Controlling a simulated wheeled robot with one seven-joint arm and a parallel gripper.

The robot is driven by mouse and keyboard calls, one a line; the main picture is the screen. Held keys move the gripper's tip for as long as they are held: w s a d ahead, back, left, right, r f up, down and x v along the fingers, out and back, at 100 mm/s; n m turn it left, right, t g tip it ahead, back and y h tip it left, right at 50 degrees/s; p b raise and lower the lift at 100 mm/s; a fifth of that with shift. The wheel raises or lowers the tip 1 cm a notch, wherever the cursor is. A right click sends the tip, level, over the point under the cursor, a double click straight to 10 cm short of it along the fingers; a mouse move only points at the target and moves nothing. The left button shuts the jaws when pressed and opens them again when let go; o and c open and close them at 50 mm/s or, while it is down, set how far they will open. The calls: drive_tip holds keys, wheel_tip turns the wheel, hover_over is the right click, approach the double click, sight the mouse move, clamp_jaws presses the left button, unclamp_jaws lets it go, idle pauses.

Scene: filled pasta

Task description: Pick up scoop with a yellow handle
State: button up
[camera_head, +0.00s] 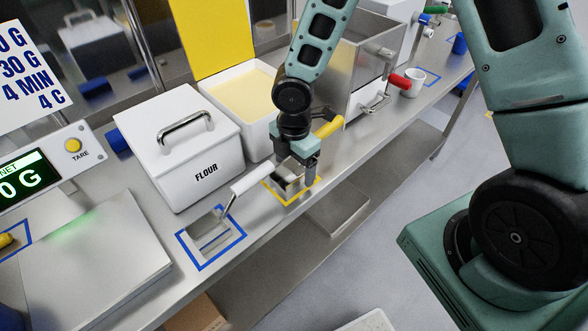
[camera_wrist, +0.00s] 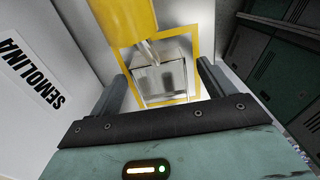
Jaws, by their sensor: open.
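The scoop with a yellow handle (camera_head: 328,126) lies on the counter inside a yellow outlined square. In the wrist view its yellow handle (camera_wrist: 132,20) is at the top, and its metal pan (camera_wrist: 160,82) sits within the yellow outline. My gripper (camera_head: 296,172) is over the yellow square, partly hiding the scoop's pan. In the wrist view the fingers (camera_wrist: 165,84) are open, one to each side of the pan, with nothing clamped. I cannot tell how high the fingertips are above the counter.
A white-handled scoop (camera_head: 252,178) lies in a blue outlined square (camera_head: 182,239) to the left. A lidded FLOUR box (camera_head: 170,145) and an open bin of pale yellow powder (camera_head: 238,90) stand behind. The counter's front edge is close.

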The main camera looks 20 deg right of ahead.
drive_tip(key=c, duration=1.1)
